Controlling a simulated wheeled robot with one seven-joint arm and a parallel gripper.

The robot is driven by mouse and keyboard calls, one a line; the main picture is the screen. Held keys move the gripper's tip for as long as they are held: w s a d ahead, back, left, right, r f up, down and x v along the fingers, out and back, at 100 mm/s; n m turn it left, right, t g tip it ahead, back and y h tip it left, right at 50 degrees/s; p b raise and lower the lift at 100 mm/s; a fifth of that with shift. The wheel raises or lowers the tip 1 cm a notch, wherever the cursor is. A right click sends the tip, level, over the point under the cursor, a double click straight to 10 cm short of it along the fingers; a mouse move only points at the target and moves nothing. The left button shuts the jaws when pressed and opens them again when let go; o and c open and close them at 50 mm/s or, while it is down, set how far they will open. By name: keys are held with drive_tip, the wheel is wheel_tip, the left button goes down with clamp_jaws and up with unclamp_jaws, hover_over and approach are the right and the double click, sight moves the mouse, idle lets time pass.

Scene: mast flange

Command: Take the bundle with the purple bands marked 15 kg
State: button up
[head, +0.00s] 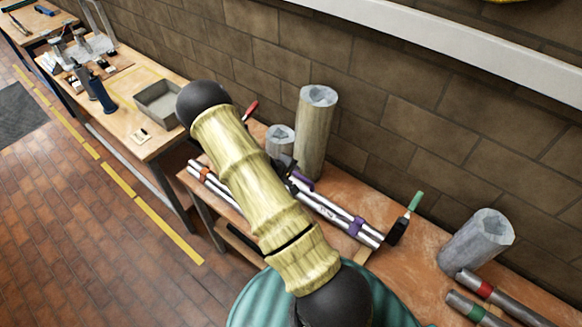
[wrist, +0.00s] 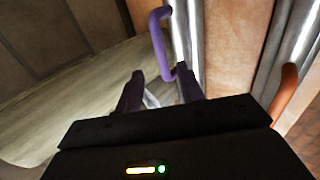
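The bundle of silver tubes with purple bands (head: 335,213) lies on the workbench, partly hidden behind my arm. One purple band (head: 357,227) shows near its right end. The 15 kg marking is not legible. In the wrist view the silver tubes (wrist: 190,35) run up from my fingers, with a purple loop (wrist: 158,40) standing beside them. My gripper (wrist: 160,80) is open, its two dark fingers apart. The loop's lower end appears just ahead of the gap between the fingertips. Whether it is between them I cannot tell.
A bundle with an orange band (head: 204,172) lies at left; its orange loop (wrist: 285,95) is right of my fingers. A tall cylinder (head: 314,135) and a short one (head: 280,139) stand behind. A green-handled tool (head: 405,220) and a grey cylinder (head: 476,240) are at right.

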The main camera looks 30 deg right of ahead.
sight(300, 175)
drive_tip(key=shift+f, duration=0.1)
drive_tip(key=shift+b+x, duration=3.35)
drive_tip(key=shift+x, duration=1.05)
drive_tip(key=shift+c, duration=0.2)
clamp_jaws()
drive_tip(key=shift+w+d+r, duration=0.1)
drive_tip(key=shift+w+r, duration=0.1)
drive_tip(key=shift+r, duration=0.15)
drive_tip(key=shift+r+p, duration=2.8)
drive_tip(key=shift+r, duration=0.45)
